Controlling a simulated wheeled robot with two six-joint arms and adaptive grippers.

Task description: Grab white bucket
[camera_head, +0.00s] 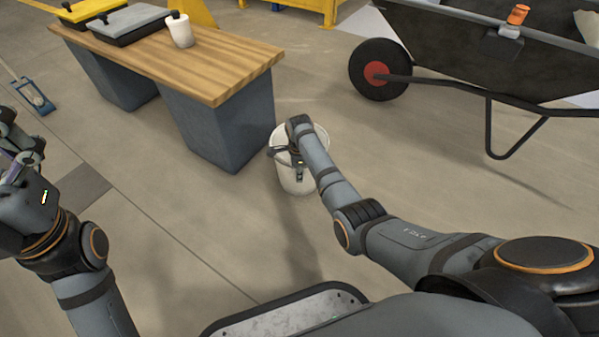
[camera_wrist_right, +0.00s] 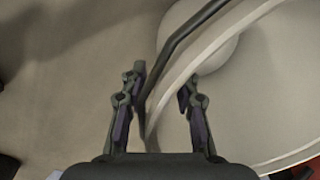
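The white bucket (camera_head: 290,182) stands upright on the floor near the right end of the wooden-topped bench. My right gripper (camera_head: 290,154) is at the bucket's top, partly covering it in the head view. In the right wrist view, the gripper (camera_wrist_right: 160,105) is open, with its fingers apart on either side of the bucket's rim and dark handle. The bucket (camera_wrist_right: 275,95) fills the right side of that view. I cannot tell whether the fingers touch it. My left gripper (camera_head: 18,165) is at the left edge, away from the bucket; its finger opening is unclear.
A black wheelbarrow (camera_head: 450,50) stands at the upper right. A small blue item (camera_head: 35,98) lies on the floor at the left. Floor between bucket and wheelbarrow is clear.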

